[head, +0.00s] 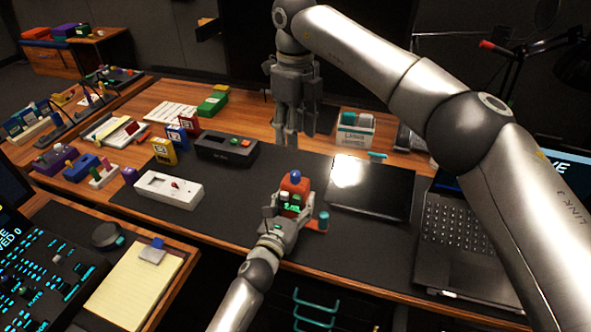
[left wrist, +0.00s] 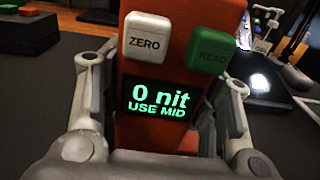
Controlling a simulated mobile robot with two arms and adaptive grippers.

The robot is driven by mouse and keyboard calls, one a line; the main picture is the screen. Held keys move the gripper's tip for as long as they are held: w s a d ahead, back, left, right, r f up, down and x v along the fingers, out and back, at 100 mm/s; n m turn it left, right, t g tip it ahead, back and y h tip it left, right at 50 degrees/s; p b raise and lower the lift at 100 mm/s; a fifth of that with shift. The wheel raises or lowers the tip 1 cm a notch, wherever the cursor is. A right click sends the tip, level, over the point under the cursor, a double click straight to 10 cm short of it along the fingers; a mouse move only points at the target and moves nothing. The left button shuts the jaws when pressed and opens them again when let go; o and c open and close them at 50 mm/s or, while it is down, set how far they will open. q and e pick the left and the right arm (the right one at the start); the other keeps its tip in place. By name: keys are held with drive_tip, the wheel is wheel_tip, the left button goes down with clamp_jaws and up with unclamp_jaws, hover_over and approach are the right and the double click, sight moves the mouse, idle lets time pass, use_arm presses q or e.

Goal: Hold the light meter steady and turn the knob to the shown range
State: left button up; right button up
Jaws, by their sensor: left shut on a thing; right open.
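The orange light meter (head: 295,184) stands on the dark desk mat. In the left wrist view the light meter (left wrist: 185,65) has a white ZERO button, a green READ button and a screen (left wrist: 154,101) reading "0 nit USE MID". My left gripper (head: 287,208) is shut on the meter, one finger on each side. A dark blue rounded part (head: 293,174) shows at the meter's top. A teal cylinder (head: 323,216) stands at its right; I cannot tell which is the range knob. My right gripper (head: 290,135) is open and empty, pointing down behind the meter.
A dark flat panel (head: 372,187) lies right of the meter, with a laptop (head: 465,240) beyond. A white device (head: 168,189) and a black box (head: 226,149) sit to the left. A small labelled bin (head: 355,131) stands behind. Mat between white device and meter is clear.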

sight(296, 173)
wheel_tip(296, 173, down, 11)
drive_tip(key=shift+f, duration=0.2)
idle(0.3)
clamp_jaws()
drive_tip(key=shift+n, duration=0.3)
drive_tip(key=n, duration=0.5)
drive_tip(key=shift+n, duration=0.3)
drive_tip(key=n, duration=0.5)
drive_tip(key=shift+w, duration=0.1)
drive_tip(key=shift+n, duration=0.4)
